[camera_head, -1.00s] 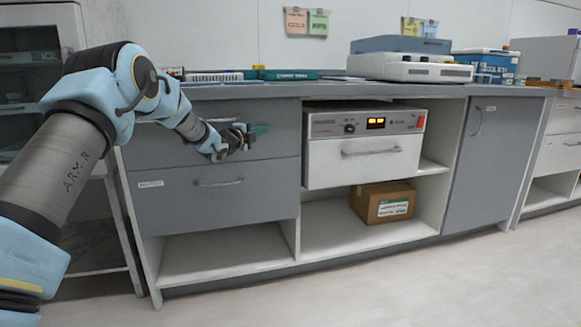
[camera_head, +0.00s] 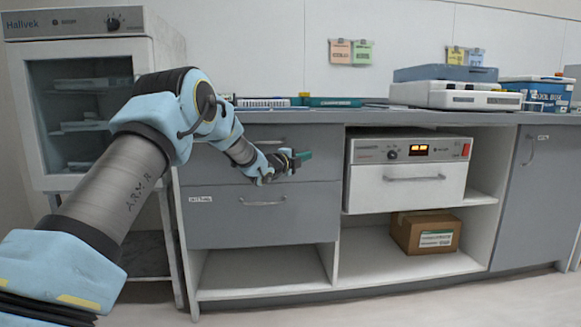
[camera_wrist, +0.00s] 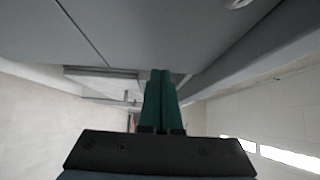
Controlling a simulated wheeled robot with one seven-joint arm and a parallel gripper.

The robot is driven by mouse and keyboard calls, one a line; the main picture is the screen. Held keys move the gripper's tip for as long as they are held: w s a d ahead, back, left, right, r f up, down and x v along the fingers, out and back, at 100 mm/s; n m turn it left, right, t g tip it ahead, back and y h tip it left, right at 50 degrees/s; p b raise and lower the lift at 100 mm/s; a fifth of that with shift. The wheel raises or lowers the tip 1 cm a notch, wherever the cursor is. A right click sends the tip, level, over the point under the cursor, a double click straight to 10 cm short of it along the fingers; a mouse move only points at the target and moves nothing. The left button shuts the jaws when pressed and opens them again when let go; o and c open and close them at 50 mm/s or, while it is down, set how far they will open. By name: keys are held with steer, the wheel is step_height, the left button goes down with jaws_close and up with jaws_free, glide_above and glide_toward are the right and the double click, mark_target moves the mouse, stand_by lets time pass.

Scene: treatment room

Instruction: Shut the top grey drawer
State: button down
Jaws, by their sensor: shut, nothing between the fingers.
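The top grey drawer (camera_head: 214,162) is the upper front at the left of the counter, above a second grey drawer (camera_head: 222,218). Its front looks about flush with the one below; I cannot tell whether a small gap remains. Part of its handle (camera_head: 270,142) shows behind my arm. My gripper (camera_head: 305,156) is shut and empty, with green fingertips, in front of the drawer's right half. In the wrist view the shut fingertips (camera_wrist: 161,75) show close to grey panels, and I cannot tell whether they touch.
To the right are an open bay with a lit device (camera_head: 408,150) and a cardboard box (camera_head: 425,232). A glass-fronted cabinet (camera_head: 85,95) stands at the left. The worktop (camera_head: 370,116) carries trays and boxes. Some floor shows in front of the counter.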

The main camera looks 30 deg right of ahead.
steer(key=a+f+n+t+y, duration=0.1)
steer(key=a+f+n+y, duration=0.4)
steer(key=a, duration=0.9)
steer(key=a+n+t+y, duration=0.1)
steer(key=a+n+y, duration=0.35)
steer(key=a, duration=0.85)
steer(key=a+f+n+t+y, duration=0.1)
steer(key=a+f+n+y, duration=0.2)
steer(key=a+n, duration=0.75)
steer(key=s+a+f+n+g+y, duration=0.25)
steer(key=s+a+n+g, duration=0.2)
steer(key=s+a, duration=0.75)
steer(key=s+a+f+n+g+y, duration=0.25)
steer(key=s+a+n, duration=0.35)
steer(key=s+a, duration=0.6)
step_height(320, 180, up, 33)
steer(key=s+p, duration=0.1)
steer(key=p, duration=3.3)
steer(key=shift+a+r+g+h+p, duration=0.15)
steer(key=shift+a+g+h+p, duration=0.05)
steer(key=shift+g+h+p, duration=0.15)
